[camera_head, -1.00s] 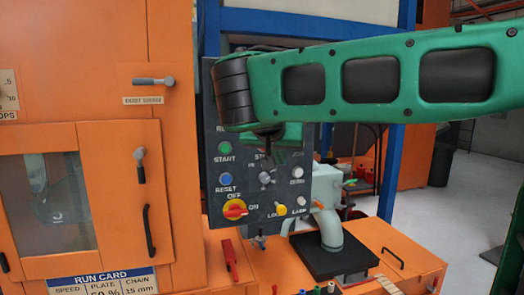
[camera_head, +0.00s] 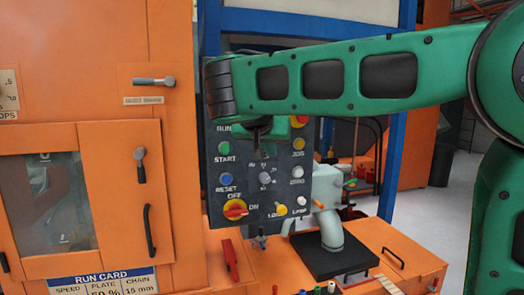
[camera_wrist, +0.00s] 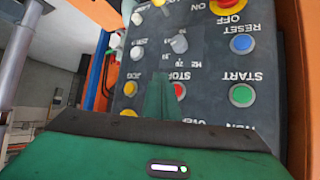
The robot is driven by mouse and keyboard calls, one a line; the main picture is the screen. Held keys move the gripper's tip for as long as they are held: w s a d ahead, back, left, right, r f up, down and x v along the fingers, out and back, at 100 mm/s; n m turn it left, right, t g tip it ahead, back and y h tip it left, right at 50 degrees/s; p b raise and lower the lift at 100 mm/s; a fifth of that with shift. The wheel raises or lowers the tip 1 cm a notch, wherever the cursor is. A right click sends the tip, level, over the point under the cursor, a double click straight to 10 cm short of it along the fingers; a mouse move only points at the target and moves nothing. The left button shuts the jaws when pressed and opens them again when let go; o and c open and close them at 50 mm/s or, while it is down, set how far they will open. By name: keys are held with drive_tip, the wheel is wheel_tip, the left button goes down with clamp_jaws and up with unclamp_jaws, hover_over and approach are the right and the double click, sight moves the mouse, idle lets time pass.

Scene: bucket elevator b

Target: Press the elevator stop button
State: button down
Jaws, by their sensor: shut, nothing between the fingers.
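The dark control panel (camera_head: 268,212) stands upright in the head view. It shows upside down in the wrist view (camera_wrist: 212,70). The red stop button (camera_wrist: 179,91), with its STOP label, shows in the wrist view just right of my gripper's fingers and partly covered by them. In the head view my gripper (camera_head: 257,150) hangs in front of the upper middle of the panel and hides this button. The green fingers (camera_wrist: 161,82) are shut and empty, pointing at the panel. I cannot tell whether they touch it.
Near the stop button are the green start button (camera_wrist: 241,95), blue reset button (camera_wrist: 241,44) and yellow jog button (camera_wrist: 129,113). A grey selector knob (camera_head: 265,178) and a red-yellow rotary switch (camera_head: 235,209) sit lower. The orange cabinet (camera_head: 100,105) stands left; open floor lies right.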

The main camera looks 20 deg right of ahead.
drive_tip(key=shift+w, duration=1.8)
drive_tip(key=shift+w, duration=0.75)
idle(1.4)
drive_tip(key=shift+s, duration=0.85)
drive_tip(key=shift+s, duration=2.5)
